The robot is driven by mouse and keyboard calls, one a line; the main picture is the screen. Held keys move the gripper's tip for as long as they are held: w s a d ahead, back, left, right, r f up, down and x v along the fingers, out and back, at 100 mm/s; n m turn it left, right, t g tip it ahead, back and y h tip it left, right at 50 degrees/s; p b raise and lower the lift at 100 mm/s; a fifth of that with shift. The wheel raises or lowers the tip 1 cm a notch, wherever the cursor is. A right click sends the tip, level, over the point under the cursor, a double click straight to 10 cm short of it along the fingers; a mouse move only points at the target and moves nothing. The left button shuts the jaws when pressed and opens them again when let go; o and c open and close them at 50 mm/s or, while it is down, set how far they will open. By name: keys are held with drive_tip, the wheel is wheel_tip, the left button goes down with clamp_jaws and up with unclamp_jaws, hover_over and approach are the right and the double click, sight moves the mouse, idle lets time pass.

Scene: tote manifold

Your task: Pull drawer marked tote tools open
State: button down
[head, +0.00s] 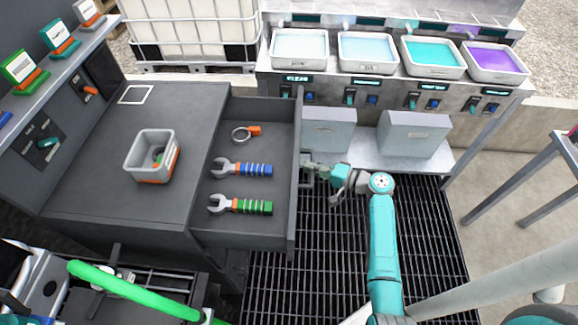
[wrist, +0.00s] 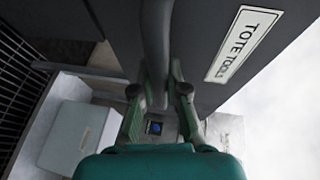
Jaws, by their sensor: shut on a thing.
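The tote tools drawer (head: 297,165) stands pulled out to the right from the dark grey cabinet, with its inside in view. It holds a blue-banded wrench (head: 242,169), a green-banded wrench (head: 240,206) and a ring with an orange tag (head: 246,132). In the wrist view, the white TOTE TOOLS label (wrist: 243,43) is on the drawer front. The drawer handle (wrist: 157,40) is a dark bar running between my fingers. My gripper (wrist: 159,90) is shut on this handle. In the head view, my gripper (head: 312,171) is at the middle of the drawer's front.
A grey bin (head: 151,156) with an orange base stands on the cabinet top (head: 85,185). Several trays of liquid, including a purple one (head: 495,60), line the bench at the back. Two grey boxes (head: 413,134) sit on the shelf below. Open grating (head: 335,265) lies right of the drawer.

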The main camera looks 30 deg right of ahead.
drive_tip(key=s+d, duration=0.4)
drive_tip(key=d, duration=0.1)
drive_tip(key=shift+d, duration=0.2)
drive_tip(key=c, duration=1.2)
unclamp_jaws()
drive_tip(key=v, duration=1.2)
drive_tip(key=shift+w, duration=0.1)
drive_tip(key=shift+d, duration=0.1)
